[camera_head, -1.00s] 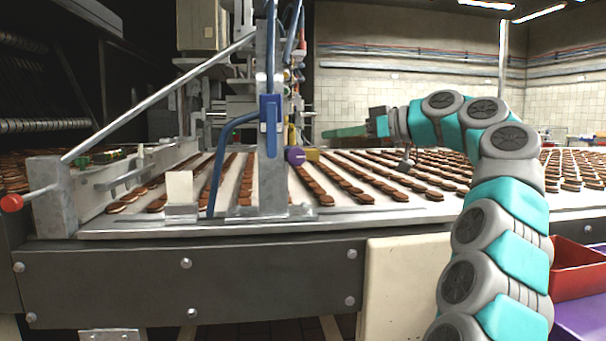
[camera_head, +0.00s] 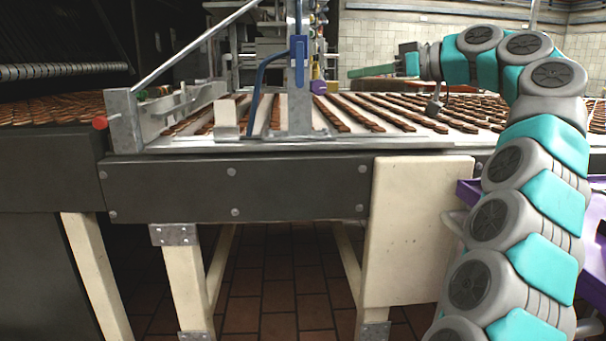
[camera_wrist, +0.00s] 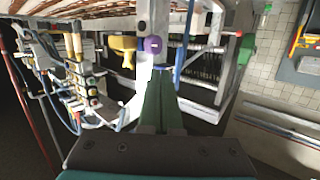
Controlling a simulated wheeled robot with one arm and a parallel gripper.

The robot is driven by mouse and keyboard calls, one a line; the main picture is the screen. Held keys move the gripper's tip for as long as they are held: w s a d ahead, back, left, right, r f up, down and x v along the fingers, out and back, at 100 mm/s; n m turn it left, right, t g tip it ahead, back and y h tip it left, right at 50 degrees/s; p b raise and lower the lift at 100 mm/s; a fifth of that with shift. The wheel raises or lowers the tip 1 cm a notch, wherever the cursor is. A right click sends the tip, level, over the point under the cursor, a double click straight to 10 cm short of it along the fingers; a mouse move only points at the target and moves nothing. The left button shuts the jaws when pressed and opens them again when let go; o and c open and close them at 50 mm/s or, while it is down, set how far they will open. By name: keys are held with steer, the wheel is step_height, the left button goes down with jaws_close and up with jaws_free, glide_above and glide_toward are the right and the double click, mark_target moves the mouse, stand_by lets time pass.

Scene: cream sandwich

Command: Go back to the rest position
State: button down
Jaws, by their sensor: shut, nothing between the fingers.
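My gripper (camera_head: 374,71) is at the end of my teal and grey arm, raised above the biscuit conveyor (camera_head: 330,146) and pointing left. In the wrist view my gripper's green fingers (camera_wrist: 160,82) are together with nothing between them. The wrist picture is turned over, with the conveyor at its top edge. My gripper is apart from the biscuits (camera_head: 395,112), which lie in rows on the conveyor.
A metal post with a blue handle (camera_head: 298,62) stands on the conveyor's near side. A purple knob (camera_wrist: 152,45) and a yellow part (camera_wrist: 123,47) show beyond my fingers. A purple surface (camera_head: 468,190) lies behind my arm. Tiled floor (camera_head: 270,300) shows under the conveyor.

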steer(key=s+a+f+m+g+h, duration=0.3)
steer(key=s+a+f, duration=0.3)
steer(key=s+f, duration=0.4)
steer(key=s+a+f+m+g+h, duration=0.25)
steer(key=s+a+f, duration=0.25)
steer(key=s+f, duration=0.5)
steer(key=s+d+f+m+g+h, duration=0.1)
steer(key=s+d+f, duration=0.3)
steer(key=s+f, duration=0.5)
steer(key=s+d+f+m+g+h, duration=0.2)
steer(key=s+d+f+h, duration=0.2)
steer(key=s+f, duration=0.4)
steer(key=s+d+f+m+g+h, duration=0.2)
steer(key=s+d+f, duration=0.4)
steer(key=s+f, duration=0.3)
step_height(320, 180, down, 2)
steer(key=shift+s+h, duration=0.35)
steer(key=shift+g, duration=0.25)
